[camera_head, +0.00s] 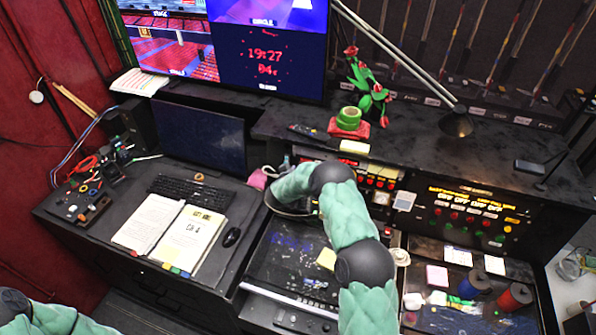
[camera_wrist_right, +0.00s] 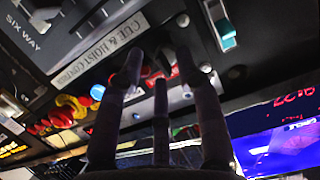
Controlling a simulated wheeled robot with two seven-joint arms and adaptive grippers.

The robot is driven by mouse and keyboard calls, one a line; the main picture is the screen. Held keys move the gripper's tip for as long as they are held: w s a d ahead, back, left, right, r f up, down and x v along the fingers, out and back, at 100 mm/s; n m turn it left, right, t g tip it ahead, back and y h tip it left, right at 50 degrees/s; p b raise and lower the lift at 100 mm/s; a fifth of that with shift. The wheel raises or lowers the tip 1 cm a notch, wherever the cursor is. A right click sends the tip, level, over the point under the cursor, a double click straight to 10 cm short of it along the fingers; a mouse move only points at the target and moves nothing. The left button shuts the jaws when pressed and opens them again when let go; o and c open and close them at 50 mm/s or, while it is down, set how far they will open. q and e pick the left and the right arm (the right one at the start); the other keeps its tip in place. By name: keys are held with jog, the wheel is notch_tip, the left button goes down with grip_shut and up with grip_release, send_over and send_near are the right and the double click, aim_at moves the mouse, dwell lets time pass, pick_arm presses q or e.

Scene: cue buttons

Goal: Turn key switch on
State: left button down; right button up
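My right arm reaches over the desk in the head view, and its hand is mostly hidden behind its own links. In the right wrist view my right gripper (camera_wrist_right: 160,68) has its fingers spread apart with nothing held between them. The fingers point at a dark panel with a label strip (camera_wrist_right: 100,55) reading "CUE & HOIST CONTROL". Small red and silver controls sit behind and beside the fingertips; I cannot tell which is the key switch, or whether any is touched. Part of my left arm (camera_head: 40,315) shows at the lower left of the head view; its gripper is out of view.
The panel also has a teal switch (camera_wrist_right: 226,32) and a blue button (camera_wrist_right: 97,92). A keyboard (camera_head: 192,193) and open binder (camera_head: 190,238) lie left.

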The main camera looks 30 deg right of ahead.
grip_shut()
jog(key=shift+f+b, duration=0.1)
jog(key=shift+b, duration=0.55)
jog(key=m+t+b, duration=0.1)
jog(key=m+b, duration=0.1)
jog(key=b, duration=0.2)
jog(key=m+b, duration=0.2)
jog(key=b, duration=0.3)
jog(key=m+t+y+b, duration=0.1)
jog(key=m+b, duration=0.2)
jog(key=b, duration=0.2)
jog(key=shift+s+f+t, duration=0.1)
jog(key=shift+f+t, duration=0.2)
jog(key=shift+f, duration=0.05)
jog(key=m+t+b, duration=0.1)
jog(key=m+b, duration=0.2)
jog(key=b, duration=0.5)
jog(key=m+t+b, duration=0.1)
jog(key=m+b, duration=0.3)
jog(key=b, duration=0.4)
jog(key=shift+f, duration=0.1)
jog(key=shift+m+b, duration=0.8)
jog(key=shift+b, duration=0.5)
